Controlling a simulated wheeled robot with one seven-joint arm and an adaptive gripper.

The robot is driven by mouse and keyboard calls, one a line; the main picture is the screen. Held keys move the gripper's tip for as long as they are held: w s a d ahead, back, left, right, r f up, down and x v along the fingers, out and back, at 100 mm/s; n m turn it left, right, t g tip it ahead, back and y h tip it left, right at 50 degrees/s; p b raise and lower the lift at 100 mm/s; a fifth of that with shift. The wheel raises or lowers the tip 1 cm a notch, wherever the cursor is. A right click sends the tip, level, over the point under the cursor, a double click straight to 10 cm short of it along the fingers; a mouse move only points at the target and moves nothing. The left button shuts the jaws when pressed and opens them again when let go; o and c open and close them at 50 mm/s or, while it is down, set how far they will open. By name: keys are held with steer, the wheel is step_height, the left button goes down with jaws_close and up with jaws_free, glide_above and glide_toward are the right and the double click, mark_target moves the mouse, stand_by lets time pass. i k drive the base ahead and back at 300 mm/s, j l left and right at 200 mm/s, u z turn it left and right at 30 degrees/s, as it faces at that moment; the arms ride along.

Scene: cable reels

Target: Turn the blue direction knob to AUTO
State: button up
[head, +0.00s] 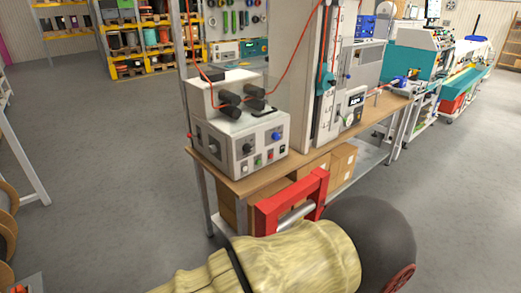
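The grey control box (240,140) stands at the near left end of the wooden bench. A small blue part (276,135) shows on the right of its front panel and appears to be the blue direction knob. It is too small for me to read its pointer or an AUTO label. A dark round knob (247,148) sits to its left on the same panel, with small coloured buttons below. Parts of my arm fill the bottom of the head view, in front of the bench. I cannot make out my gripper's fingertips, and nothing of mine touches the panel.
Dark rollers (230,104) stick out above the panel, with an orange cable running over the box. A tall column machine (322,75) stands behind it on the bench top (262,178). Cardboard boxes (342,162) fill the shelf below. The grey floor (110,170) at left is clear.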

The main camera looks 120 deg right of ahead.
mark_target(276, 136)
steer(key=z, duration=4.05)
